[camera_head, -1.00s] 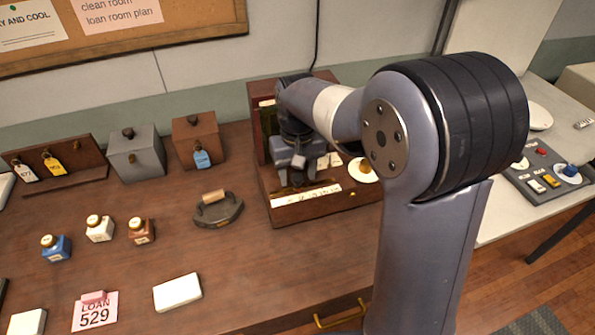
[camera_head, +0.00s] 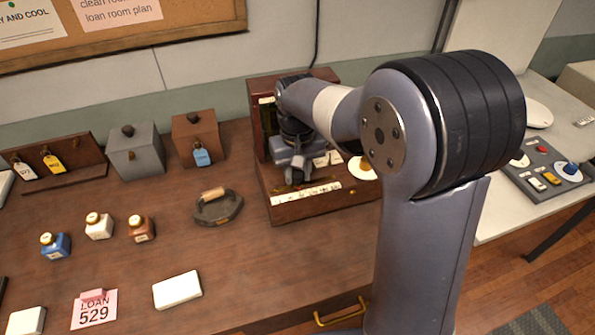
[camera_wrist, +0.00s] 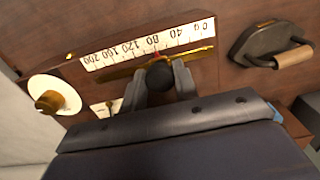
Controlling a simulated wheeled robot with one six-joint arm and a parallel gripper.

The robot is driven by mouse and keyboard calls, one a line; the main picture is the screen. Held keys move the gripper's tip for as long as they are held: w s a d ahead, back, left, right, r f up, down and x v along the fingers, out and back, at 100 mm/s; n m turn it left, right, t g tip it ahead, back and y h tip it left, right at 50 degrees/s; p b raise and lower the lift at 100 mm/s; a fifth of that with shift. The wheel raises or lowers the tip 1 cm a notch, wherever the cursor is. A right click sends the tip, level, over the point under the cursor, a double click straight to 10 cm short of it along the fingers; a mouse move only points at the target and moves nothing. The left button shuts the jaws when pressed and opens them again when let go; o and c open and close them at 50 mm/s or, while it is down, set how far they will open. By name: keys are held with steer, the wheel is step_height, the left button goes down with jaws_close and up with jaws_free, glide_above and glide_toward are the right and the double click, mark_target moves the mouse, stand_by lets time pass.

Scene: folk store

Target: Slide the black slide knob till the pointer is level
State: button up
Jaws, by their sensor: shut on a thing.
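The black slide knob (camera_wrist: 159,76) sits on a brass rail (camera_wrist: 118,72) beside a white number scale (camera_wrist: 148,45), near the 80 mark in the wrist view. My gripper (camera_wrist: 160,82) is shut on the knob, one finger on each side. In the head view my gripper (camera_head: 298,178) is low over the front of the wooden instrument box (camera_head: 330,206), and the knob is hidden there. I cannot make out the pointer; my arm covers part of the box's upright back (camera_head: 262,88).
A white disc with a brass knob (camera_wrist: 50,102) is at the scale's high-number end. A dark iron with a wooden handle (camera_head: 217,208) stands left of the box. Bottles (camera_head: 98,226), lidded boxes (camera_head: 136,150) and a white block (camera_head: 177,291) stand farther left. Bare tabletop lies between them.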

steer(key=shift+d, duration=0.15)
steer(key=shift+w+d, duration=0.2)
steer(key=shift+d, duration=0.45)
steer(key=shift+w+d, duration=0.2)
steer(key=shift+d, duration=0.4)
steer(key=o, duration=0.8)
step_height(320, 180, up, 7)
steer(key=p, duration=0.6)
